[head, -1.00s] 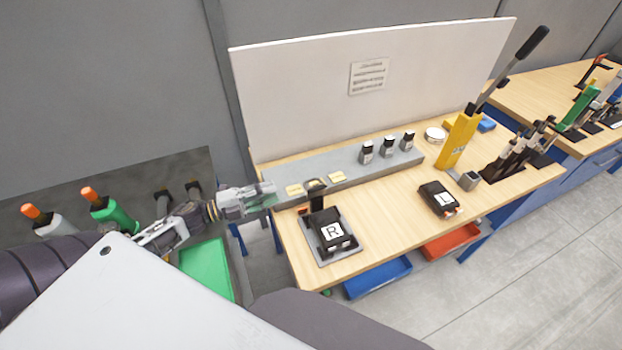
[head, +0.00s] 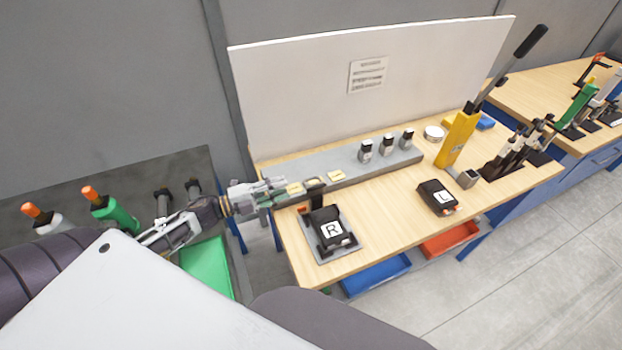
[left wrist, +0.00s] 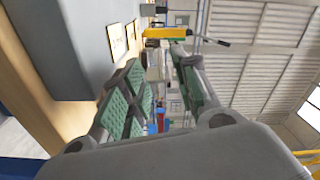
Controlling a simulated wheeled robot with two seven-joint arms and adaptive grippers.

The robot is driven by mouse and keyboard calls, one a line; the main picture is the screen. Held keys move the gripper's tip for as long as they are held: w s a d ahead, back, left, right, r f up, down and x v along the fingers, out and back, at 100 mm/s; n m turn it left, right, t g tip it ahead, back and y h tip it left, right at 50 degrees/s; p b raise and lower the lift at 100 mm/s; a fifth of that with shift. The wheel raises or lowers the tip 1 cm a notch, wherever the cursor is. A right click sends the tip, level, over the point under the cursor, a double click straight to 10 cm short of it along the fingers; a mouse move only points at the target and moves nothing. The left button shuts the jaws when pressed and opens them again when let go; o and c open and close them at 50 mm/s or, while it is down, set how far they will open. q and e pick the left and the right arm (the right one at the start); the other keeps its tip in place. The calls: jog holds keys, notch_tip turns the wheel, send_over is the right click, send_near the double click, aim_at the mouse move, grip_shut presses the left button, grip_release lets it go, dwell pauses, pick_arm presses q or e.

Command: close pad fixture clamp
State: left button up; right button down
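The pad fixture (head: 313,247) is a grey plate at the left front of the wooden bench. A black block marked R (head: 334,232) sits in it. My left gripper (head: 284,190) is behind and left of the fixture, by the left end of the grey shelf, apart from the clamp. In the left wrist view its green-padded fingers (left wrist: 157,72) stand apart with nothing between them. My right gripper is not in view.
A black block marked L (head: 438,197) lies on the bench to the right. The grey shelf (head: 345,170) holds yellow labelled pieces and several small dark blocks. A yellow lever press (head: 458,138) stands further right. The bench between the two marked blocks is clear.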

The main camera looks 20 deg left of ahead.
aim_at(311, 179)
pick_arm(q)
jog(key=shift+p+x, duration=0.65)
jog(key=shift+x, duration=4.55)
jog(key=shift+c, duration=0.5)
jog(key=shift+w, duration=0.1)
grip_shut()
